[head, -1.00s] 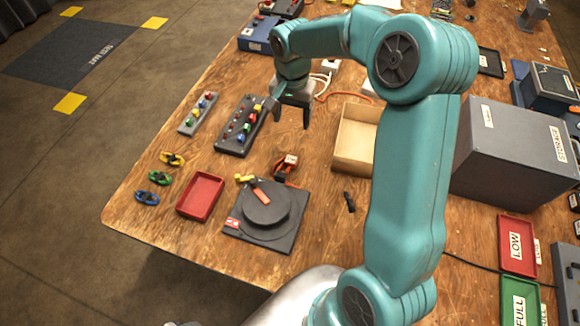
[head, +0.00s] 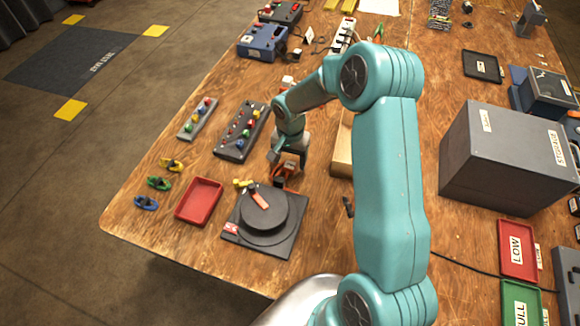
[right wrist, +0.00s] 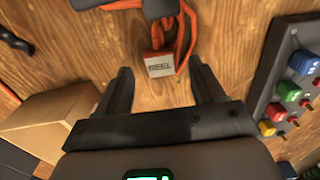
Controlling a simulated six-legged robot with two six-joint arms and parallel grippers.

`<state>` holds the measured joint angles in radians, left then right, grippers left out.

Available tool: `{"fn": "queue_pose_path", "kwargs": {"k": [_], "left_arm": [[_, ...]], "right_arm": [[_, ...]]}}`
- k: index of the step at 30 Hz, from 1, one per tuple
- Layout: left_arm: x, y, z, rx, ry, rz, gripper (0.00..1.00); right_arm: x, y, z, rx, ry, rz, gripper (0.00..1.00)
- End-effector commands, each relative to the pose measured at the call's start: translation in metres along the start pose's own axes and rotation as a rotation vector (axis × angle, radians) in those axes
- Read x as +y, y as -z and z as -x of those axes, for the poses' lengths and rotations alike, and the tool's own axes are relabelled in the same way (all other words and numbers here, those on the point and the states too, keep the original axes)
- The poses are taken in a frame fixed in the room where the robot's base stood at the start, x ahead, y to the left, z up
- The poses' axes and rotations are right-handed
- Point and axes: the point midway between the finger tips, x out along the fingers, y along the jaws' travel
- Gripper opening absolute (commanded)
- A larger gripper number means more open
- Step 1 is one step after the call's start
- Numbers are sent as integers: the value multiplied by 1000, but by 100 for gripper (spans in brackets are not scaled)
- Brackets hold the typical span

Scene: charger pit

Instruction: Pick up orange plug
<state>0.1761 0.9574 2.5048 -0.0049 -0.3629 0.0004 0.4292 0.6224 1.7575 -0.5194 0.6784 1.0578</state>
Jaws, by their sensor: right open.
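My right gripper (head: 287,160) is open and empty, pointing down over the orange cord bundle (head: 285,178) beyond the turntable. In the right wrist view, the open fingers (right wrist: 160,68) lie either side of a grey-white block (right wrist: 160,66) labelled REEL, with orange cord (right wrist: 185,30) looped beside it. No contact shows. An orange piece (head: 260,199) lies on the dark round turntable (head: 286,220); I cannot tell whether it or the bundle's end is the orange plug. The gripper partly hides the bundle in the head view. My left gripper is out of view.
A red tray (head: 199,202) and yellow, green and blue cords (head: 158,183) lie to the left. A board with coloured knobs (head: 240,134) is left of the gripper. An open cardboard box (head: 341,150) is close on its right, partly behind my arm.

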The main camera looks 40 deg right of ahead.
Motion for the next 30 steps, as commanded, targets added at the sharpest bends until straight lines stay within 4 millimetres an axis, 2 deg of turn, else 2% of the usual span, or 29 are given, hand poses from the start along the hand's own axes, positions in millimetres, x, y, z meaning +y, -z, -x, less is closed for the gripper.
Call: {"fn": "queue_pose_path", "kwargs": {"k": [3, 6, 13, 18, 19, 30], "left_arm": [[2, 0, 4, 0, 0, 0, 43], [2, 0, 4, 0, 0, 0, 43], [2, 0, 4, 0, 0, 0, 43], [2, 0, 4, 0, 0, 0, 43], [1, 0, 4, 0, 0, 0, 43], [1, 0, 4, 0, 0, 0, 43]], "right_arm": [[1, -1, -18, -3, -3, -1, 68], [0, -1, -26, -1, -1, 0, 68], [0, 0, -27, 0, 0, 0, 68], [0, 0, -27, 0, 0, 0, 13], [0, 0, -27, 0, 0, 0, 10], [0, 0, -21, 2, 1, -1, 10]]}}
